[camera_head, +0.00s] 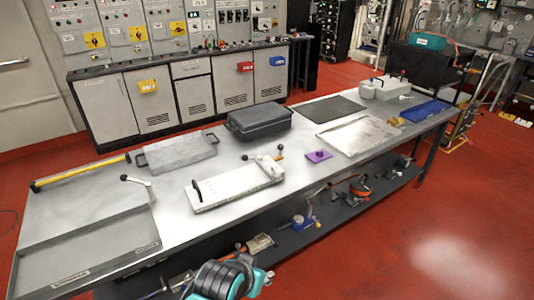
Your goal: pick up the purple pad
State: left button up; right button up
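The purple pad (319,156) lies flat on the steel workbench (232,163), near its front edge and right of the middle. A small dark knob or piece shows on top of it. Nothing touches the pad. A teal and black part of my own arm shows at the bottom edge, left of the middle, well short of the pad. No gripper fingers show, so both grippers are out of view.
Left of the pad is a white fixture with a lever (237,187). Behind are a black case (259,122) and a grey tray (180,152). A metal plate (358,136) lies to the right. A lower shelf holds tools. Bare bench surrounds the pad.

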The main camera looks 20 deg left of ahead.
aim_at(317, 156)
jog(key=u, duration=0.3)
jog(key=i+l+u, duration=0.15)
jog(key=i, duration=0.25)
jog(key=i+l+u, duration=0.2)
jog(key=i+l, duration=0.2)
